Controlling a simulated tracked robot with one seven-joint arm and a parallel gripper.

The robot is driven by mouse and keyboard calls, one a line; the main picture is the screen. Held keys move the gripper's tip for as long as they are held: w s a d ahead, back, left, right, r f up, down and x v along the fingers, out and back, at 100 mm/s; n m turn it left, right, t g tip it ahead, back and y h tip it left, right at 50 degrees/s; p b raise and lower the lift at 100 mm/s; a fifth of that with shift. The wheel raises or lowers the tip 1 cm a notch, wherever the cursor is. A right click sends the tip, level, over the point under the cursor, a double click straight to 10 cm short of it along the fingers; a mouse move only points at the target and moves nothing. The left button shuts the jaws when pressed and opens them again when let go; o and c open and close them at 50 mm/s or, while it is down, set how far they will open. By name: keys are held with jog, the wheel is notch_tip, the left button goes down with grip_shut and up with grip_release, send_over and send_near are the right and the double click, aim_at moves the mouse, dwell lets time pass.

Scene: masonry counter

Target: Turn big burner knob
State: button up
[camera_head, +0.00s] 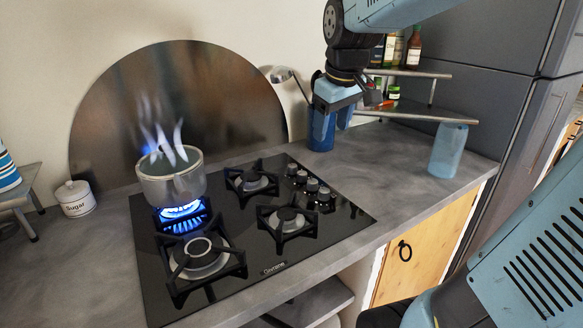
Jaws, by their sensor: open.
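The burner knobs (312,184) form a cluster of several silver-and-black knobs at the right side of the black glass cooktop (345,215). I cannot tell which knob belongs to the big burner. A large burner (200,257) at the front left has no flame. The back-left burner burns with a blue flame (181,211) under a steaming metal pot (171,178). My gripper (334,118) is open and empty, pointing down above and behind the knobs, clear of them. Its fingers partly overlap a blue utensil holder (321,138) in the picture.
A ladle leans out of the blue holder. A blue translucent cup (448,150) stands near the right counter edge. A small shelf (410,72) holds bottles and jars behind my arm. A sugar jar (74,198) stands at the left. Bare counter (375,165) lies right of the cooktop.

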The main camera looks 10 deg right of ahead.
jog(key=w+f+n+g, duration=0.2)
jog(key=w+f+n, duration=0.15)
jog(key=w, duration=0.75)
jog(key=n+g, duration=0.1)
jog(key=n, duration=0.3)
send_near(302, 172)
notch_tip(302, 172, down, 9)
jog(key=shift+r, duration=0.1)
